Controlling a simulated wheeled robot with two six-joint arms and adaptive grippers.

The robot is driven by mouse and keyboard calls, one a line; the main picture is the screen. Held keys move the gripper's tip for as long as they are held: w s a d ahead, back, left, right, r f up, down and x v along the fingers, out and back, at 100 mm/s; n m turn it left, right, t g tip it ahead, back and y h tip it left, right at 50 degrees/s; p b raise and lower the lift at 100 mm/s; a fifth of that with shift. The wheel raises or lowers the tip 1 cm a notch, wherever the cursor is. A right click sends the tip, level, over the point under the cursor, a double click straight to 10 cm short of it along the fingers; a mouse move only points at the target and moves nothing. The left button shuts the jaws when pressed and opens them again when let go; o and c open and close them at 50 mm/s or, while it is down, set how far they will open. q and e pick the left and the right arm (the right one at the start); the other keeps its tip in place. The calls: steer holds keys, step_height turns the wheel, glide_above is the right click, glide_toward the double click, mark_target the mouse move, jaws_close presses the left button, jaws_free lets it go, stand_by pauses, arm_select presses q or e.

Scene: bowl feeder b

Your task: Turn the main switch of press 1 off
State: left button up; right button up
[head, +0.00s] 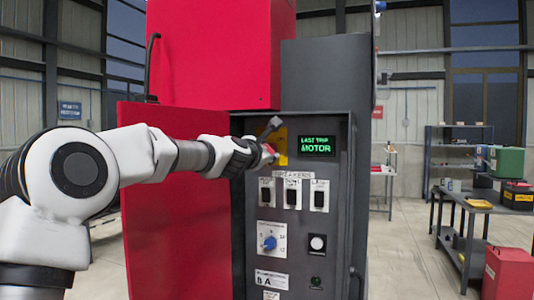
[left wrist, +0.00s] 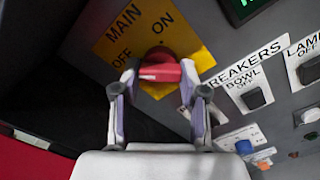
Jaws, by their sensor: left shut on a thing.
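The main switch has a yellow plate (head: 283,158) at the upper left of the open cabinet panel. In the left wrist view the plate (left wrist: 184,38) reads MAIN, OFF and ON. Its red handle (left wrist: 161,72) sits between the two fingertips of my left gripper (left wrist: 159,78), which is shut on it. In the head view my left gripper (head: 268,148) covers much of the plate and handle. I cannot tell clearly whether the handle points to ON or OFF. My right gripper is in neither view.
The red cabinet door (head: 175,205) stands open at the left, behind my arm. Beside the switch is a lit display (head: 318,145) reading LAST TRIP MOTOR. Below are three breakers (head: 293,194) and a blue knob (head: 269,242). A shelf table (head: 465,225) stands at far right.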

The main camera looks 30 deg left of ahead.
arm_select(q)
steer(key=shift+d+f, duration=0.1)
steer(key=shift+f, duration=0.3)
steer(key=o, duration=0.9)
steer(key=shift+o, duration=1.2)
steer(key=shift+r, duration=0.1)
steer(key=shift+s+r, duration=0.1)
steer(key=shift+r, duration=0.1)
